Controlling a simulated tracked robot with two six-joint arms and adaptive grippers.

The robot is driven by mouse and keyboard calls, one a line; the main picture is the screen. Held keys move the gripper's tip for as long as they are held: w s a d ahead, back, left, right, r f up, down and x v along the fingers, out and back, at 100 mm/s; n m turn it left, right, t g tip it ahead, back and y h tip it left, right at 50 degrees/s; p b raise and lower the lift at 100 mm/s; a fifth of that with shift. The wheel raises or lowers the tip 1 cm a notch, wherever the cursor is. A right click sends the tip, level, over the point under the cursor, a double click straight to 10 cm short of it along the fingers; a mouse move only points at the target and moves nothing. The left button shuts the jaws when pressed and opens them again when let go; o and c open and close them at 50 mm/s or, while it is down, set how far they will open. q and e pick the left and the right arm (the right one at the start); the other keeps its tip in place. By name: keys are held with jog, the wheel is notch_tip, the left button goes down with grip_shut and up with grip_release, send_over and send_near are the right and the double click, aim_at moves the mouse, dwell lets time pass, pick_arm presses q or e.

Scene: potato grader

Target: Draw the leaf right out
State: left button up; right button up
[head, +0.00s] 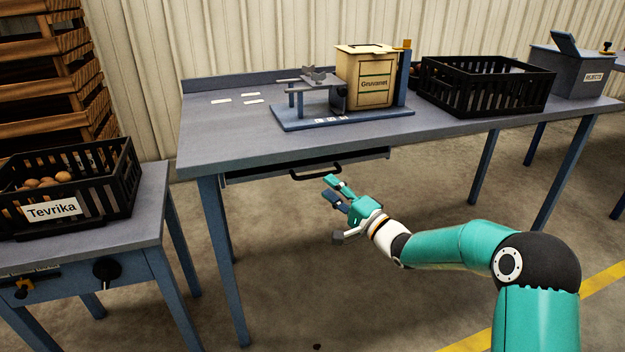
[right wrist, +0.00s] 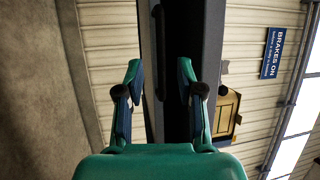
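The leaf (head: 258,174) is a thin dark panel under the front edge of the grey-blue table (head: 240,135). Its black bar handle (head: 316,172) sticks out at the front. The leaf shows only as a narrow strip below the tabletop. My right gripper (head: 331,186) is just in front of and below the handle, apart from it as far as I can see. In the right wrist view its two fingers (right wrist: 163,90) are spread with the dark table edge beyond them; nothing is gripped. My left gripper is out of view.
On the table stand a scale-like stand with a wooden box (head: 365,75) labelled Gruvanet, a black crate (head: 485,85) and a grey rejects bin (head: 575,72). A Tevrika crate (head: 100,215) of potatoes stands on the left bench.

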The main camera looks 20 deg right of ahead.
aim_at(316, 176)
jog(key=shift+x, duration=3.15)
grip_shut()
jog(key=shift+f, duration=0.1)
